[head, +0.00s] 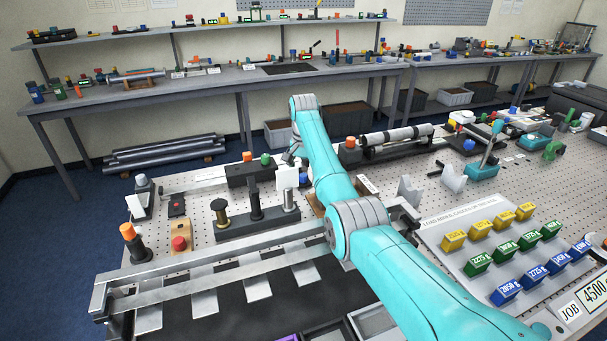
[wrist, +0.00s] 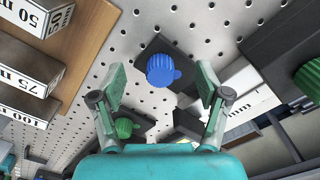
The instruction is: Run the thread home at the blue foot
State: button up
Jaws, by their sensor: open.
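A ribbed blue knob (wrist: 161,70) sits on a dark block on the perforated table, taken here as the blue foot. In the wrist view it lies between the two fingers of my gripper (wrist: 160,78), with a clear gap on each side. My gripper is open and empty. In the head view my gripper (head: 291,157) is partly hidden behind my arm, above the rear fixtures. A bit of blue (head: 303,178) shows beside my arm there. No thread can be made out in either view.
A green knob (wrist: 124,128) stands near the left finger, and another green knob (wrist: 307,77) is at right. Marked steel blocks (wrist: 34,73) lie on a wooden board at left. In the head view, a white plate on a post (head: 287,180) stands close to my gripper.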

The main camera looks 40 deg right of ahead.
jog(key=n, duration=0.6)
jog(key=n, duration=0.6)
dwell(0.4)
